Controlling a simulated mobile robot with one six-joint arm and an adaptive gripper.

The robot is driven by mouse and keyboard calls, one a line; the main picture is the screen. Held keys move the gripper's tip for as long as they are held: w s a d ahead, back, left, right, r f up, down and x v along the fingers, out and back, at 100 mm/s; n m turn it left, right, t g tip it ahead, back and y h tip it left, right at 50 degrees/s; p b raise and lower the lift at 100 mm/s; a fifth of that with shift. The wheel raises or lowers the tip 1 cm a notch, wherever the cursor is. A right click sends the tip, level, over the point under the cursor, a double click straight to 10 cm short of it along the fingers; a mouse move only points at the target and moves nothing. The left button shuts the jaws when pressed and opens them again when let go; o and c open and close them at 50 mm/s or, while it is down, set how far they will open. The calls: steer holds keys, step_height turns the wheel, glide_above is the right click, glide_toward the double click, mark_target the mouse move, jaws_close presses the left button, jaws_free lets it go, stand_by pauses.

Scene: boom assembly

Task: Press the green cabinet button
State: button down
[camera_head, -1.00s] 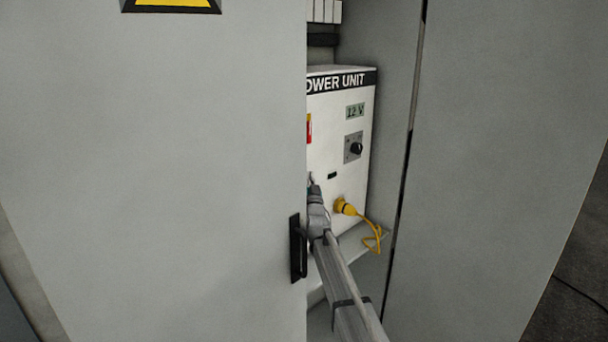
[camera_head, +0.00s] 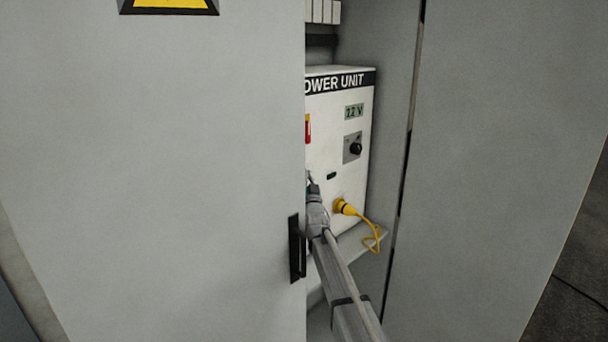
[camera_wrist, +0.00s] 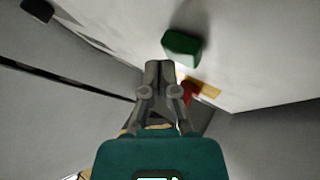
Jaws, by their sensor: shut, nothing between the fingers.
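The green button (camera_wrist: 182,47) stands out from a pale panel in the wrist view. My gripper (camera_wrist: 158,66) is shut and empty, its tips just left of and below the button in that view; I cannot tell whether they touch it. In the head view my gripper (camera_head: 312,184) is at the face of the white power unit (camera_head: 347,192), partly hidden by the cabinet door's edge. A small dark green oval (camera_head: 331,176) shows on the unit just right of my gripper; I cannot tell whether it is the same button.
The grey cabinet door (camera_head: 160,170) with a black handle (camera_head: 297,248) covers the unit's left side. A yellow plug (camera_head: 345,207) and cable are low on the unit, right of my arm. A black knob (camera_head: 355,149) and a red switch (camera_head: 308,129) are higher up.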

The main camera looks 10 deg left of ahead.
steer(key=shift+w+a+r, duration=0.15)
steer(key=shift+w+a, duration=0.35)
steer(key=shift+a, duration=0.2)
stand_by(0.6)
steer(key=shift+s, duration=0.15)
steer(key=shift+s+d+f, duration=0.2)
steer(key=shift+s+f, duration=0.1)
steer(key=shift+s, duration=0.3)
steer(key=shift+s+f, duration=0.1)
steer(key=shift+s+d+f, duration=0.1)
steer(key=s+d, duration=0.3)
steer(key=shift+d, duration=0.25)
